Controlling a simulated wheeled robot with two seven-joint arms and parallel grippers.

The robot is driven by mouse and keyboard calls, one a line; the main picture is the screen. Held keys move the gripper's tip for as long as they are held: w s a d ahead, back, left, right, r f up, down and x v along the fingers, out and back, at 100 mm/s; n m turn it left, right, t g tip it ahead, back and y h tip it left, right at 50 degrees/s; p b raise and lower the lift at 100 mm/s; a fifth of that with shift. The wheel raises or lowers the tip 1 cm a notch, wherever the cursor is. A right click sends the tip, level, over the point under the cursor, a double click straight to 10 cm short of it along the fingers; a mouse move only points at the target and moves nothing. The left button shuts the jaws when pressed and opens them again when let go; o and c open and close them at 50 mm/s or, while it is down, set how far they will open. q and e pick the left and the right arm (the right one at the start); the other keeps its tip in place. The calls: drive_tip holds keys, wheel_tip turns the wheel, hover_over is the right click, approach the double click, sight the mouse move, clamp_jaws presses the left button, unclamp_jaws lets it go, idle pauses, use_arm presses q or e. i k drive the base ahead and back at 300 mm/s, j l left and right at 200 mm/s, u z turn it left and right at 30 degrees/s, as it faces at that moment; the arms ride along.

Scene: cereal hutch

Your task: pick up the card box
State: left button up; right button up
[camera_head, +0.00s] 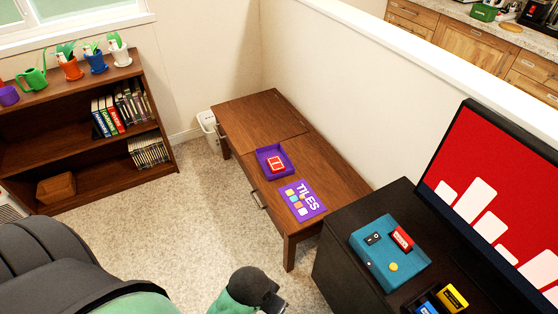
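A small red card box (276,163) with a white-edged face lies in an open purple box (268,151) on the brown wooden table (241,124). A purple lid (303,201) marked TILES lies flat beside the open box, nearer to me. An arm part of mine, green with a dark grey end, shows at the bottom middle, well short of the table. It seems to belong to my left arm. Only a small part of my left gripper (279,304) shows at the bottom edge, and its fingers cannot be made out. My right gripper is not in view.
A black desk (331,262) at the right holds a teal box (374,256) with small items and a large red-and-white screen (501,190). A bookshelf (96,185) stands at the left. A low white wall (362,100) runs behind the table. Carpet lies open before it.

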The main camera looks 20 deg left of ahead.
sight(277, 165)
drive_tip(key=i+j+z, duration=0.15)
drive_tip(key=j, duration=0.4)
drive_tip(key=i+j+z, duration=0.15)
drive_tip(key=j, duration=0.45)
drive_tip(key=i+j+z, duration=0.15)
drive_tip(key=j, duration=0.45)
drive_tip(key=j+z, duration=0.15)
drive_tip(key=j, duration=0.45)
